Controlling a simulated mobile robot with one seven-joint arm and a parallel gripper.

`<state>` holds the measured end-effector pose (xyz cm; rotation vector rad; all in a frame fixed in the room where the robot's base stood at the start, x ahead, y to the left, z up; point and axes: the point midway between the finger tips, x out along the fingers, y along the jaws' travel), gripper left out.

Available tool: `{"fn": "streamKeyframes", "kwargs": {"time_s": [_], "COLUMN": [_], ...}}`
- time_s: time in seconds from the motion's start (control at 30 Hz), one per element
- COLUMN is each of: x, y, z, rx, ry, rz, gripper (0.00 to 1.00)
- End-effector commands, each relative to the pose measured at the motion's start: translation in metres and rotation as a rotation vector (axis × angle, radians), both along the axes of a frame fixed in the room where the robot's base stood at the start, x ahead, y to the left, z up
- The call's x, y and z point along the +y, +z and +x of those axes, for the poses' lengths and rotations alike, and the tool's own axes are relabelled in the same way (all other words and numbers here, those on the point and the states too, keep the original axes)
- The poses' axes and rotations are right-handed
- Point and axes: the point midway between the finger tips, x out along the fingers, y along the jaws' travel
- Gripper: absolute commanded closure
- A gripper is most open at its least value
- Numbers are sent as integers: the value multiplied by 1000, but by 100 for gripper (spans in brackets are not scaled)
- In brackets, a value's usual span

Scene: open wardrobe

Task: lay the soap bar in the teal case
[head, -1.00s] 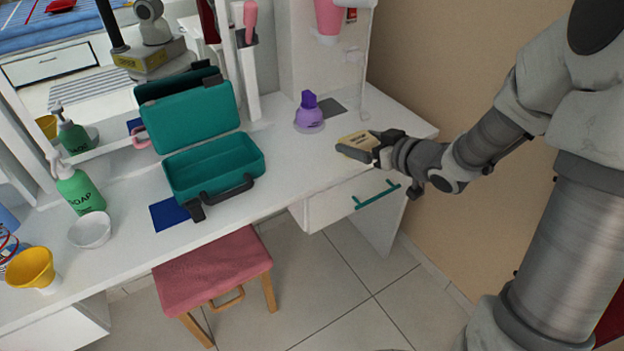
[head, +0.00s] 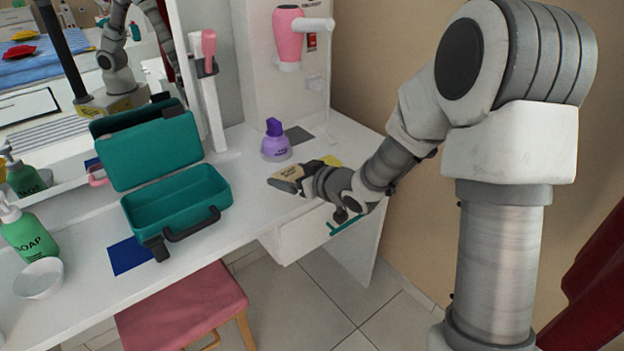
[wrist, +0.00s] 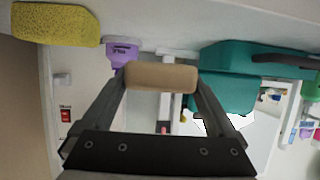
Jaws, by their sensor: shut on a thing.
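The soap bar is a tan block (head: 287,173), held between the fingertips of my gripper (head: 305,180), to the right of the case. In the wrist view the soap bar (wrist: 161,77) spans the gap between the two fingers of my gripper (wrist: 160,85), which is shut on it. The teal case (head: 180,200) stands open on the white dresser top, lid raised at the back and black handle at the front. Its inside looks empty. The case also shows in the wrist view (wrist: 228,90) at the right. The soap bar is apart from the case.
A purple bottle (head: 276,142) stands behind the soap bar. A yellow sponge-like block (wrist: 55,24) lies near my arm. A blue square (head: 130,256) lies before the case. A green soap bottle (head: 28,236) and white bowl (head: 38,278) stand left. Dresser top between case and gripper is clear.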

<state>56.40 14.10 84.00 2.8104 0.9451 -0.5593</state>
Motion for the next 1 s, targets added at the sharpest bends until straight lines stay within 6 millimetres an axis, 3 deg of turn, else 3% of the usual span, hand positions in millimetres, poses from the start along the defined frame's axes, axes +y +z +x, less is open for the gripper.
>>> {"fn": "streamKeyframes", "kwargs": {"time_s": [0.03,0.13,0.3,0.9,0.93,1.0], "x": [12,27,24,23,23,23], "y": [-12,-22,-46,-57,-57,-56], "z": [5,14,13,13,13,13], "rx": [1,1,1,0,0,0], "ry": [6,4,-1,-1,-1,-1], "rz": [1,1,1,0,0,0], "gripper": [65,65,65,65,5,0]}}
